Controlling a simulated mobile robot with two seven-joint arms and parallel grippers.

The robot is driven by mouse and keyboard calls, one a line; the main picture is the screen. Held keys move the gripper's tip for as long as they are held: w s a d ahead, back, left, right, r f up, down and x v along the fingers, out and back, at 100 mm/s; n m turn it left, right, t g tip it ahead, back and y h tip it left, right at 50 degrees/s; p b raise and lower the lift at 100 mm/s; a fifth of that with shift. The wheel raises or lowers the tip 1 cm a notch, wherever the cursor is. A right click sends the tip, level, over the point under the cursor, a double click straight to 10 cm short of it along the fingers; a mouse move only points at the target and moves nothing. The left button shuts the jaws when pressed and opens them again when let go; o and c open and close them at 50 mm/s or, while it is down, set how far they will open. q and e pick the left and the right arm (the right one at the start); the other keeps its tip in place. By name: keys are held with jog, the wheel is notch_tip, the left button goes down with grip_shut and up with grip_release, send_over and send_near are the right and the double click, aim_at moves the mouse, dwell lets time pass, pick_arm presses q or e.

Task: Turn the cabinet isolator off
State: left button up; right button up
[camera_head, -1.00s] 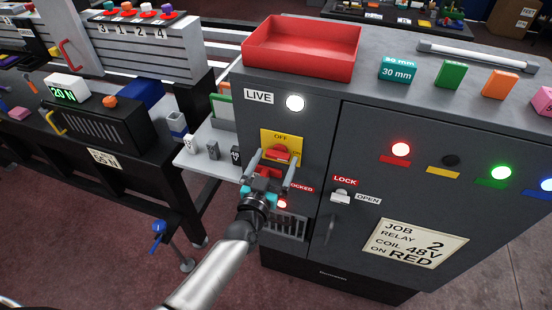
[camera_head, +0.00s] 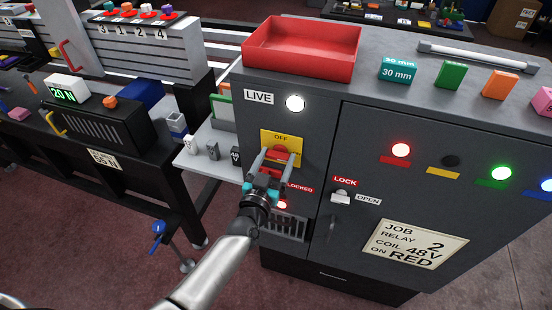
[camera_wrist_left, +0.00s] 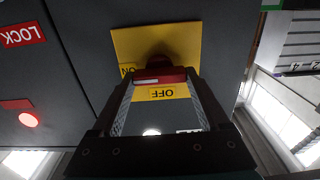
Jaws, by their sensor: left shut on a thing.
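The cabinet isolator is a red handle (camera_head: 281,152) on a yellow plate (camera_head: 294,141) on the grey cabinet's front. The plate's OFF mark shows above the handle. In the left wrist view the red handle (camera_wrist_left: 160,76) lies between the fingertips, with OFF and ON lettering on the yellow plate (camera_wrist_left: 187,43). My left gripper (camera_head: 272,160) is shut on the handle, its fingers on either side, partly hiding it. The white lamp (camera_head: 295,103) beside the LIVE label is lit. My right gripper is not in view.
A red LOCKED lamp (camera_head: 282,205) glows below the isolator. A small LOCK/OPEN switch (camera_head: 341,197) and door handle (camera_head: 330,229) are to the right. A red tray (camera_head: 303,50) and coloured boxes stand on top.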

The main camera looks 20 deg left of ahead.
pick_arm(q)
jog(key=shift+c, duration=1.3)
jog(key=shift+n, duration=0.3)
jog(key=n, duration=0.3)
jog(key=shift+a+f+n, duration=0.1)
jog(key=shift+n, duration=0.2)
jog(key=n+b, duration=0.1)
jog(key=n, duration=0.3)
jog(key=shift+n, duration=0.3)
jog(key=n+b, duration=0.1)
jog(key=n, duration=0.3)
jog(key=shift+a+f+n, duration=0.1)
jog(key=shift+n, duration=0.2)
jog(key=shift+n+b, duration=0.7)
jog(key=shift+n, duration=1.5)
jog(key=o, duration=1.2)
